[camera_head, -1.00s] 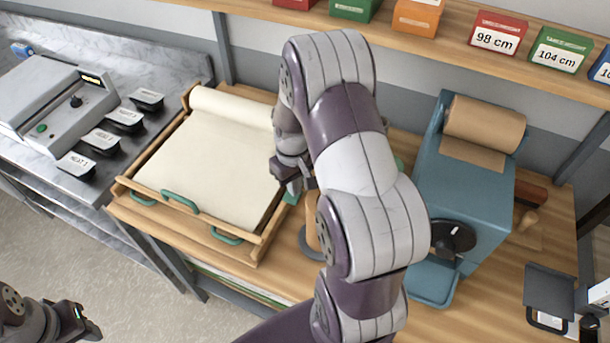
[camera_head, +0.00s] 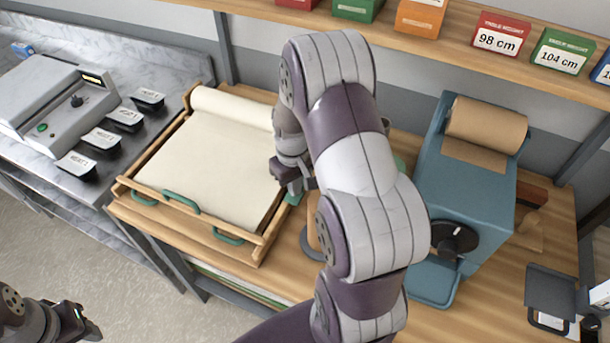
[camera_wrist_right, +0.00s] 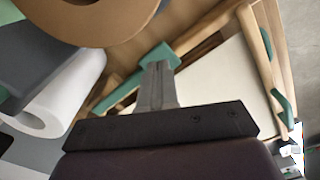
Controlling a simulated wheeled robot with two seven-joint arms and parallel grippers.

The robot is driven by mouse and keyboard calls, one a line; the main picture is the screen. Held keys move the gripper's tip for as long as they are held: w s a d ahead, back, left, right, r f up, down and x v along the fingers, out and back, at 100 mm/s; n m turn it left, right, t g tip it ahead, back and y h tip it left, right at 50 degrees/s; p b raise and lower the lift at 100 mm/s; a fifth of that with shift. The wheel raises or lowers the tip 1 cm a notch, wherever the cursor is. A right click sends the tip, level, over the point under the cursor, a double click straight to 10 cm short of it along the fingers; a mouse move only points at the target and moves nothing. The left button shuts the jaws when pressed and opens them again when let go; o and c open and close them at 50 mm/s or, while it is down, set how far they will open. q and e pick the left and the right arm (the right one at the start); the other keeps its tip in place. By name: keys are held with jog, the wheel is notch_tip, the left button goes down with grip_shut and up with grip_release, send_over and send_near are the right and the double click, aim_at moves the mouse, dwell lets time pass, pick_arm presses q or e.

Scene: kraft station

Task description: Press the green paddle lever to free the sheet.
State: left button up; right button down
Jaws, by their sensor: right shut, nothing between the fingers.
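A wooden frame (camera_head: 121,190) holds a cream sheet (camera_head: 205,165) that comes off a roll at its far end. A green lever part (camera_head: 294,198) shows at the frame's right side, mostly hidden by my right gripper (camera_head: 294,186). In the right wrist view the green paddle lever (camera_wrist_right: 153,57) lies across the frame's edge. My right gripper (camera_wrist_right: 158,82) is shut and empty, its fingertips at the green paddle; I cannot tell whether they touch it. My left gripper (camera_head: 82,322) is at the bottom left, far from the frame, its jaws unclear.
Green handles (camera_head: 181,203) line the frame's front. A blue dispenser (camera_head: 465,185) with a brown paper roll (camera_head: 487,124) stands to the right. A grey machine (camera_head: 60,105) sits on the left counter. A shelf (camera_head: 455,38) with labelled boxes runs above. My right arm hides the middle.

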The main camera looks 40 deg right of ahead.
aim_at(295, 199)
jog(key=shift+f, duration=0.2)
dwell(0.4)
jog(key=shift+f+b, duration=2.15)
jog(key=shift+f, duration=0.95)
notch_tip(295, 199, up, 11)
jog(key=p, duration=1)
jog(key=shift+r, duration=0.15)
